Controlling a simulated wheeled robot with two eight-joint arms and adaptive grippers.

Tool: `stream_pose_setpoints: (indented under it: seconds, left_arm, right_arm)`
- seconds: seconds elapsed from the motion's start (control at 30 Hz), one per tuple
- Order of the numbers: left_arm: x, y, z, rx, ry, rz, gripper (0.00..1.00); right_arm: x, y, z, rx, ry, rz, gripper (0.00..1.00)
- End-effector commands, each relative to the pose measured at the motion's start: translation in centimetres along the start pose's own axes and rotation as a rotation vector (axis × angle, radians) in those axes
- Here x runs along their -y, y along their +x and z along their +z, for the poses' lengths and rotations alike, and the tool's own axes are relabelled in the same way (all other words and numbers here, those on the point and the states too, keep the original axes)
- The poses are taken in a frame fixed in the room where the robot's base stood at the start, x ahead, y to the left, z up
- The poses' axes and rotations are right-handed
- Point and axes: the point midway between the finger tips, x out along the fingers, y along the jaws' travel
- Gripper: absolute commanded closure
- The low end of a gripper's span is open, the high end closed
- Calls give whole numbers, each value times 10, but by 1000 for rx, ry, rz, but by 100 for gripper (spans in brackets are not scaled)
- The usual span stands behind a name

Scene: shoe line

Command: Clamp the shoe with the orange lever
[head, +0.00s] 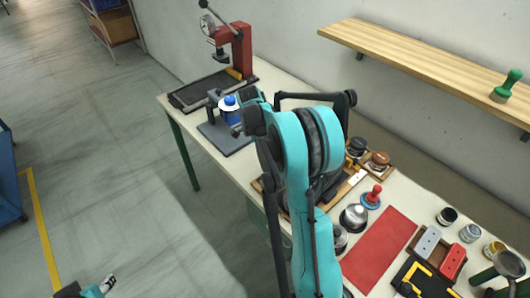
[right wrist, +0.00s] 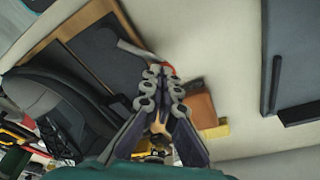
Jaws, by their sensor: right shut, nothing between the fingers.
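My right gripper (right wrist: 162,90) is shut and empty in the right wrist view. In the head view my teal right arm hides it. Beyond its fingertips is a grey metal bar (right wrist: 138,52) with a small orange-red end, which looks like a lever; whether the fingers touch it I cannot tell. A black and grey curved object (right wrist: 65,95), possibly the shoe, is at the left. Beside it is a dark panel in a wooden frame (right wrist: 45,48). In the head view my arm covers most of that spot. My left gripper (head: 98,288) is only partly visible at the bottom left.
On the bench (head: 180,105) a red press (head: 242,50) stands at the back beside a dark tray (head: 200,90). A blue-and-white item (head: 229,103) sits on a grey plate (head: 226,138). A red mat (head: 380,250) and several pots lie at the right. A wooden shelf (head: 420,60) hangs above.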

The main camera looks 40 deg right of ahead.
Motion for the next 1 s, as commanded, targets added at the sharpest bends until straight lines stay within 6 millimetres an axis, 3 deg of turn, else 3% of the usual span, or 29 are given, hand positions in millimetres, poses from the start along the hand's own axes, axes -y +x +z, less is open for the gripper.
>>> stream_pose_setpoints:
  seconds: [1.0]
  left_arm:
    - [0, -1, -1, 0, 0, 0, 60]
  right_arm:
    - [-1, 2, -7, -1, 35, 8, 100]
